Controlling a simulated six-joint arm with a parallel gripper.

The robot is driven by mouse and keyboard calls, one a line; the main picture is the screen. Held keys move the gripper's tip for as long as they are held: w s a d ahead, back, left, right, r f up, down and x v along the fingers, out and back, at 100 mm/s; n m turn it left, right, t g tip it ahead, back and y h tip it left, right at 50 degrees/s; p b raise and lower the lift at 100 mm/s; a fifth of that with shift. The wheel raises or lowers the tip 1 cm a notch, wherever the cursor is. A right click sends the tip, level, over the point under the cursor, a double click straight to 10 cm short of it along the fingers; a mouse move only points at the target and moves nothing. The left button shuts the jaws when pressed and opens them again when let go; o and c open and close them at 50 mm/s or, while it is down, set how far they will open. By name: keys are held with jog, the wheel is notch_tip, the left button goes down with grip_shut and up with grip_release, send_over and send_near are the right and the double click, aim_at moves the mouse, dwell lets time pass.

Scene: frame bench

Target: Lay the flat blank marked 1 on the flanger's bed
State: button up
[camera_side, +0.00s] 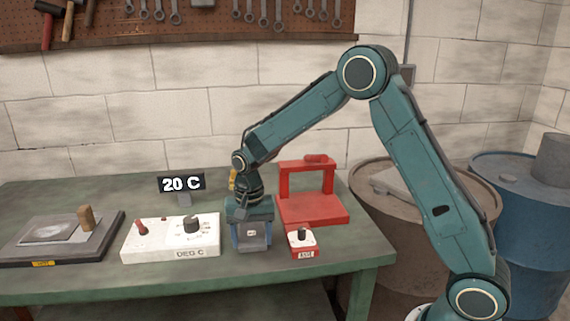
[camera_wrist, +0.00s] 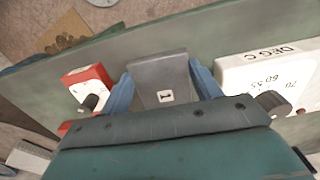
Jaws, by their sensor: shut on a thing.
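My gripper (camera_wrist: 165,85) has its blue fingers shut on a flat grey blank (camera_wrist: 160,72). A small white label on the blank carries a dark mark that looks like a 1 turned sideways. In the side view my gripper (camera_side: 251,238) holds the blank (camera_side: 252,232) low over the front of the bench, between the white control box and the small red dial box. I cannot tell whether the blank touches the bench. The red flanger stands behind and to the right, with a flat bed (camera_side: 315,209) under an upright frame (camera_side: 307,172). The bed looks empty.
The white control box (camera_side: 170,238) with a dial and red switch is left of my gripper. The red dial box (camera_side: 303,242) is close on the right. A 20 C display (camera_side: 182,184) stands behind. A dark plate (camera_side: 100,240) with a sheet and wooden block is far left.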

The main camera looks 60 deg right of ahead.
aim_at(252, 241)
jog(key=shift+f, duration=2.05)
jog(key=shift+f, duration=0.15)
jog(key=o, duration=1.4)
notch_tip(252, 241, up, 14)
jog(key=shift+w+f, duration=0.1)
